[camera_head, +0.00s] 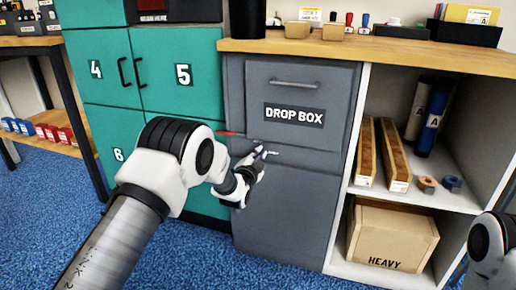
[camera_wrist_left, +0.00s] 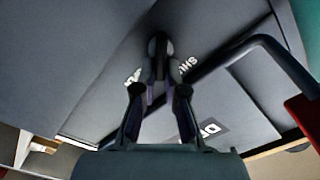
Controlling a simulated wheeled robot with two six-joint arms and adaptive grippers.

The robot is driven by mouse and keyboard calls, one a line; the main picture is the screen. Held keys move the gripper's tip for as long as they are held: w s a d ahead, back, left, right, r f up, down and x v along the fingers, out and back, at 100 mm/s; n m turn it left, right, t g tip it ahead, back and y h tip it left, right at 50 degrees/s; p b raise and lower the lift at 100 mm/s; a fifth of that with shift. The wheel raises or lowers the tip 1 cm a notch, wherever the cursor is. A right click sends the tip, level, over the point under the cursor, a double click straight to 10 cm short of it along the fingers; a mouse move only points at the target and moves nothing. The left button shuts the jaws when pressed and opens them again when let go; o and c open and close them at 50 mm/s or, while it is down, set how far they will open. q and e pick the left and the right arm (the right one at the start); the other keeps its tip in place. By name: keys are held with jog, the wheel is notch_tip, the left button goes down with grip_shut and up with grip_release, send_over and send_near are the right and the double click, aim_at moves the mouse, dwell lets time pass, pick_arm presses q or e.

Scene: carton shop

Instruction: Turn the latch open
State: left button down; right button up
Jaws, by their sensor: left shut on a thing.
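My left gripper (camera_head: 262,153) is at the front of the grey drop box cabinet (camera_head: 285,210), near the seam below the DROP BOX panel (camera_head: 300,95). In the left wrist view its two fingers (camera_wrist_left: 160,78) close in on a dark rounded latch knob (camera_wrist_left: 161,46) that stands out from the grey face. The gripper is shut on this knob. White lettering (camera_wrist_left: 188,67), partly hidden by the fingers, shows beside it. In the head view the gripper hides the latch. My right gripper is out of view; only part of that arm shows at the lower right.
Teal lockers (camera_head: 150,65) stand left of the cabinet. A thin red piece (camera_head: 227,133) shows by the cabinet's left edge. A bar handle (camera_head: 295,84) crosses the upper panel. White shelves with a HEAVY carton (camera_head: 392,238) stand to the right. Blue carpet is open in front.

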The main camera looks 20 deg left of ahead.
pick_arm(q)
jog(key=m+p, duration=0.1)
jog(key=m, duration=0.4)
jog(key=m+p, duration=0.1)
jog(key=m, duration=0.1)
jog(key=shift+d+f+m+p, duration=0.15)
jog(key=shift+f+m+p, duration=0.2)
jog(key=shift+f+m, duration=0.05)
dwell(0.3)
jog(key=c, duration=1.2)
grip_release()
jog(key=shift+c, duration=0.2)
jog(key=shift+w+f, duration=0.1)
jog(key=shift+f, duration=0.1)
jog(key=s, duration=1.2)
jog(key=shift+a, duration=0.2)
